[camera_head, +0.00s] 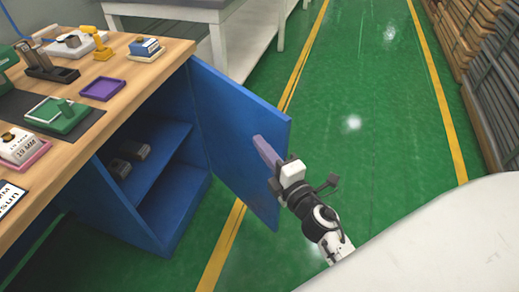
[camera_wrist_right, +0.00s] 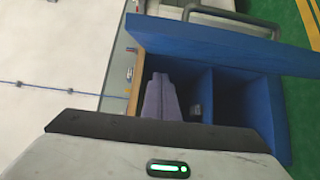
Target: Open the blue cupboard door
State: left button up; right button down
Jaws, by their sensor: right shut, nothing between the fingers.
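The blue cupboard door (camera_head: 235,130) stands wide open, swung out from the blue cupboard (camera_head: 150,235) under the wooden worktop. Its inner face shows in the head view. My right gripper (camera_head: 258,141) is in front of that inner face, with purple-grey fingers shut and empty; I cannot tell whether it touches the door. In the right wrist view the shut fingers (camera_wrist_right: 158,80) point toward the open cupboard (camera_wrist_right: 235,95), with the door (camera_wrist_right: 220,45) across the top. A grey handle (camera_wrist_right: 235,20) shows beyond the door's edge. My left gripper is not in view.
Two dark objects (camera_head: 128,158) lie on the cupboard's shelf. The worktop (camera_head: 150,72) carries a purple tray (camera_head: 101,89), a green holder (camera_head: 58,115) and stamp-like items. Green floor (camera_head: 350,120) is open right of the door; stacked shelving (camera_head: 480,60) stands far right.

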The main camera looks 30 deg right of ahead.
aim_at(271, 135)
jog(key=w+d, duration=0.1)
jog(key=d, duration=0.1)
jog(key=w+d, duration=0.1)
jog(key=d, duration=0.1)
jog(key=shift+w, duration=0.1)
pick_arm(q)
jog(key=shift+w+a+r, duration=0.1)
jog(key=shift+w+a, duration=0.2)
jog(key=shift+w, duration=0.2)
